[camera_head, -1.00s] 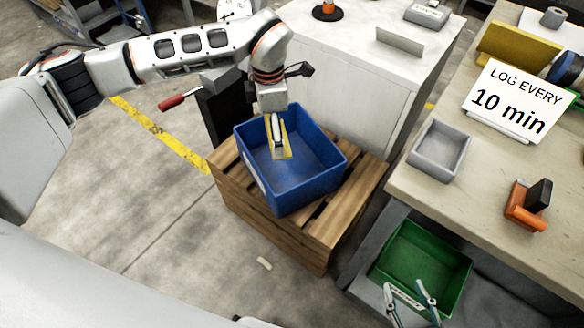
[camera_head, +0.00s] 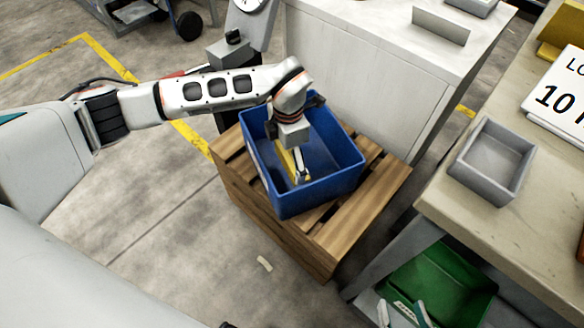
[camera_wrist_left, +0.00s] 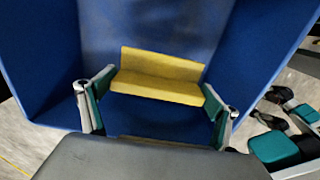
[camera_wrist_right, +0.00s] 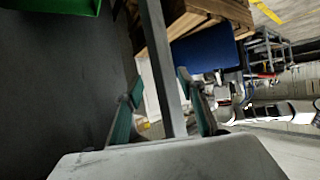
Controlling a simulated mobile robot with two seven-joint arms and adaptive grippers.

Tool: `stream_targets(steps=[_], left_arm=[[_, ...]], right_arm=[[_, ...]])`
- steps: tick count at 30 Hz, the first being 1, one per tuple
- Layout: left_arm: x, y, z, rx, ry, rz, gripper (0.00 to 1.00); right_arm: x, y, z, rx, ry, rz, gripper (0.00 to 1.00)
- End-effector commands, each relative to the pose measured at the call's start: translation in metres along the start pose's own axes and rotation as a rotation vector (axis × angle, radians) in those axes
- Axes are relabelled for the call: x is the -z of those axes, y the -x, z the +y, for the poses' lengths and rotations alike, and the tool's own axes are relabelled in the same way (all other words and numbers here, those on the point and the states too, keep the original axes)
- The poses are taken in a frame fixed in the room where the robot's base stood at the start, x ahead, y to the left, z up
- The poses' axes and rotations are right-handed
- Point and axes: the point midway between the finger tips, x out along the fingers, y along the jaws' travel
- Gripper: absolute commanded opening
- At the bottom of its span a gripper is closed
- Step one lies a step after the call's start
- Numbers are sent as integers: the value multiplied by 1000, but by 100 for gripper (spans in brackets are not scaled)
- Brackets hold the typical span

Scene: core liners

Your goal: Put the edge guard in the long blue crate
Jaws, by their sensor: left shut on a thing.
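The edge guard is a yellow angled strip (camera_head: 286,160) inside the long blue crate (camera_head: 326,197). My left gripper (camera_head: 302,174) reaches down into the crate, shut on the edge guard. In the left wrist view the edge guard (camera_wrist_left: 165,78) spans the space between the fingers (camera_wrist_left: 158,100), with the blue crate (camera_wrist_left: 35,50) around it. Whether it touches the crate floor I cannot tell. My right gripper (camera_head: 402,314) is at the bottom edge of the head view; in the right wrist view its fingers (camera_wrist_right: 160,105) are apart and hold nothing visible.
The crate stands on a wooden pallet stack (camera_head: 290,235). A white cabinet (camera_head: 360,75) is behind it. To the right a workbench (camera_head: 470,215) carries a grey tray (camera_head: 493,165). A green bin (camera_head: 440,285) sits below the bench, near my right gripper.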

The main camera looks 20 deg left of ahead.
Motion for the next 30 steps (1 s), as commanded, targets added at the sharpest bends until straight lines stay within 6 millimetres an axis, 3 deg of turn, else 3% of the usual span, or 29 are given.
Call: stream_targets(steps=[7,11,15,21,29,30], left_arm=[[0,-17,0,1,-1,0,69],[2,-42,-2,6,-1,5,69],[1,-64,-2,5,-2,4,69],[-2,-61,1,-3,-2,-4,65],[-2,-64,1,-4,-1,-4,65],[-2,-64,1,-3,-1,-4,97]], right_arm=[[-2,0,-2,3,-16,-1,40],[-7,-1,-7,12,-42,-3,40],[5,-4,-16,32,-110,35,40],[17,-6,-22,37,-145,66,40],[15,-6,-20,30,-140,59,40],[14,-6,-19,29,-139,57,40]])
